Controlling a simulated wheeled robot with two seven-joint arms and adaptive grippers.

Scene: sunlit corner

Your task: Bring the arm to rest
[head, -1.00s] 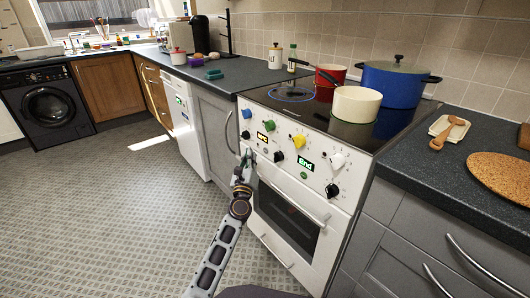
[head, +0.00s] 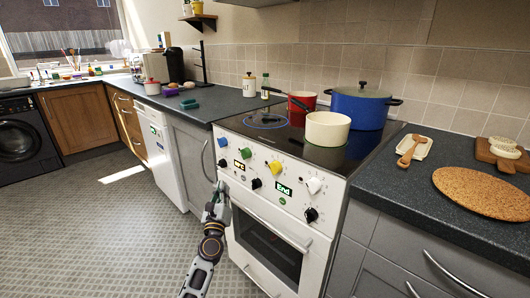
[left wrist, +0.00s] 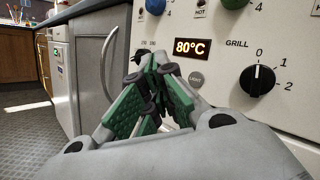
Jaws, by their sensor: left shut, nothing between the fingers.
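My left gripper (head: 219,191) is shut and empty in front of the white cooker (head: 240,205), near the left edge of its control panel. In the left wrist view its green-padded fingers (left wrist: 150,85) meet at the tips, below and left of the lit 80°C display (left wrist: 192,47). A black grill knob (left wrist: 259,81) is to the right of the fingers. I cannot tell whether the fingertips touch the panel. My right gripper is out of view.
On the hob stand a cream saucepan (head: 327,129), a red pot (head: 301,106) and a blue lidded pot (head: 360,106). A cork mat (head: 485,191) and a spoon rest (head: 414,148) lie on the right counter. The tiled floor (head: 110,235) at left is clear.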

